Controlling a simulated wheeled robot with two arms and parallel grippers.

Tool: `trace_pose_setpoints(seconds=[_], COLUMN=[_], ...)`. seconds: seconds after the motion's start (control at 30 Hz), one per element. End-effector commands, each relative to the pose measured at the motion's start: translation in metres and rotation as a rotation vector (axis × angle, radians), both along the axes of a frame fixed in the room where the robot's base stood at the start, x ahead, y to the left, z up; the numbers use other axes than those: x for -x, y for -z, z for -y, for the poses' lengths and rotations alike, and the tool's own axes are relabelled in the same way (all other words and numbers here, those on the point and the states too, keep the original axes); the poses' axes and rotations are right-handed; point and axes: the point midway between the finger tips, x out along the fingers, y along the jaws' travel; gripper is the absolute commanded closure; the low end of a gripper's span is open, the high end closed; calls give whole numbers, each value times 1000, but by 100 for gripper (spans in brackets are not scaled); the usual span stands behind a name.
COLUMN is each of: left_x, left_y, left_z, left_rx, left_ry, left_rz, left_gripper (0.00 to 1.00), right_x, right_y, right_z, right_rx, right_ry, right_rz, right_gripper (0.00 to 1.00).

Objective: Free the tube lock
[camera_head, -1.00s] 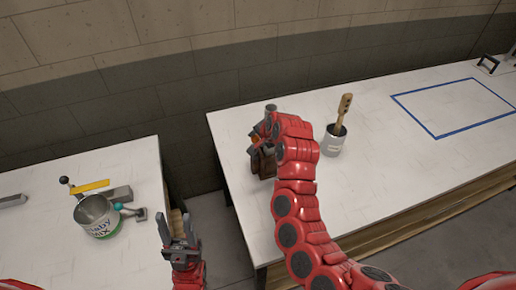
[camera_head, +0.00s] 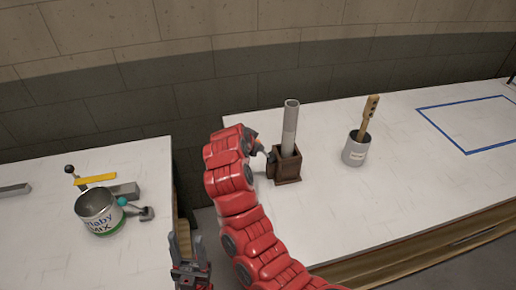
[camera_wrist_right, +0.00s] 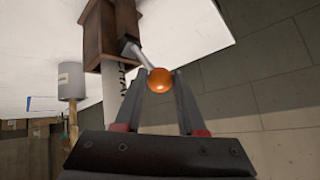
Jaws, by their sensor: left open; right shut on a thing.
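A brown box (camera_head: 285,164) stands on the right table with a grey tube (camera_head: 290,128) upright in it. In the right wrist view the box (camera_wrist_right: 101,35) is at the top, and a lever (camera_wrist_right: 136,52) with an orange ball knob (camera_wrist_right: 160,81) comes out of its side. My right gripper (camera_head: 258,147) is at the left side of the box. In the wrist view its fingers (camera_wrist_right: 160,84) are shut on the orange knob. My left gripper (camera_head: 187,240) is open and empty, low in the head view by the gap between the tables.
A grey cup (camera_head: 354,152) with a wooden-handled tool (camera_head: 369,113) stands right of the box. A blue outline (camera_head: 466,149) marks clear tabletop further right. The left table bears an open can (camera_head: 99,212) and a yellow-handled device (camera_head: 95,180).

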Motion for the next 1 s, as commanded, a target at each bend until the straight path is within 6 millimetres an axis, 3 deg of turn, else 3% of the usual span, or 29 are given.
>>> trace_pose_setpoints(seconds=[0.53,0.57,0.7,1.0], left_x=[0,0,0,0], left_y=[5,5,5,5], left_z=[0,0,0,0], left_rx=[0,0,0,0], left_ry=[0,0,0,0], left_rz=[0,0,0,0], left_gripper=[50,50,50,50], right_x=[1,1,1,1], right_y=[2,2,2,2], right_z=[-3,-3,-3,-3], right_rx=[24,24,24,25], right_ry=[-3,-3,-3,-1], right_rz=[5,5,5,6], right_gripper=[100,57,32,31])
